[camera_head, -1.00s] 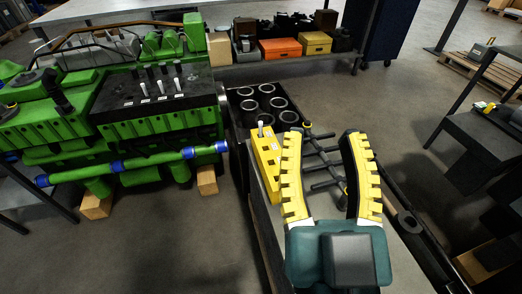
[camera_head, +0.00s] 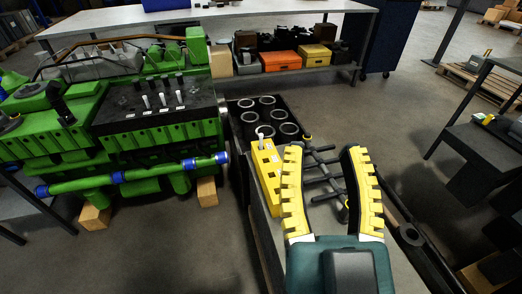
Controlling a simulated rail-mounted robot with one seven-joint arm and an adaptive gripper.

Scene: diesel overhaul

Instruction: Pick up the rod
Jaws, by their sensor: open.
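A short white rod (camera_head: 260,135) stands upright in the yellow block (camera_head: 267,172) on the bench right of the engine. Several similar white-topped rods (camera_head: 163,99) stand in a row on the black top of the green engine (camera_head: 160,130). I cannot tell which one is the task's rod. My gripper (camera_head: 324,150) has two yellow toothed fingers, spread wide apart with nothing between them. It is over the bench, to the right of the yellow block and its rod. The picture does not show clearly how high it is above the bench.
A black tray of rings (camera_head: 264,106) lies beyond the yellow block. A dark branched rack (camera_head: 320,163) shows between my fingers. A long table (camera_head: 120,16) with orange (camera_head: 278,61) and yellow bins (camera_head: 311,57) on its shelf stands behind. Open floor lies right of the bench.

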